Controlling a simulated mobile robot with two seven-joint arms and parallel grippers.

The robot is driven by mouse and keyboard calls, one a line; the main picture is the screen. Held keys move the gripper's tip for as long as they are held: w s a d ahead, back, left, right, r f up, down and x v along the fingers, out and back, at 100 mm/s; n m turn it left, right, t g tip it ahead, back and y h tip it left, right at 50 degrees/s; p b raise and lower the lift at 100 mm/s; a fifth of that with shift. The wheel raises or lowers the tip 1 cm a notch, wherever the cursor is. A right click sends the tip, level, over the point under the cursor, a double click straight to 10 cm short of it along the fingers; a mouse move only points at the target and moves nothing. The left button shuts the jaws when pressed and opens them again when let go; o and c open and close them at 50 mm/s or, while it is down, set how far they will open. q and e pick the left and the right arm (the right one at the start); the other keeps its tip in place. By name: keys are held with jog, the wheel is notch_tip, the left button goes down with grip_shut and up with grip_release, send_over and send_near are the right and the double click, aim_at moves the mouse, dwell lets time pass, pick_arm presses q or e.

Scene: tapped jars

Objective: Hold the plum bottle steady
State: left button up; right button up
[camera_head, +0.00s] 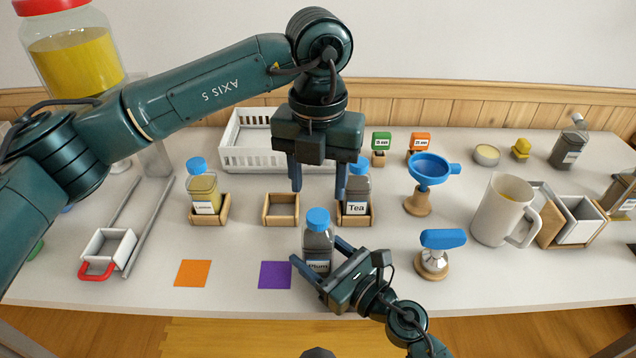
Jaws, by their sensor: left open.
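The plum bottle (317,240) has a blue cap, dark contents and a "Plum" label. It stands upright on the table near the front, right of the purple square (275,275). My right gripper (316,250) comes from the front right, with one finger on each side of the bottle. Whether the fingers press on it is unclear, and they hide part of its lower body. My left gripper (318,192) is open and empty, pointing down above the table behind the plum bottle. Its right finger overlaps the tea bottle (357,187) in view; contact cannot be told.
An empty wooden holder (281,222) stands between the lemon bottle (203,195) and the tea bottle, both in holders. A blue funnel (430,168) on a stand, a blue-handled tamper (442,240) and a pitcher (497,215) are to the right. A white basket (245,150) is behind.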

pick_arm(q)
jog(key=o, duration=0.5)
jog(key=shift+o, duration=0.2)
notch_tip(320, 180, up, 12)
dwell(0.4)
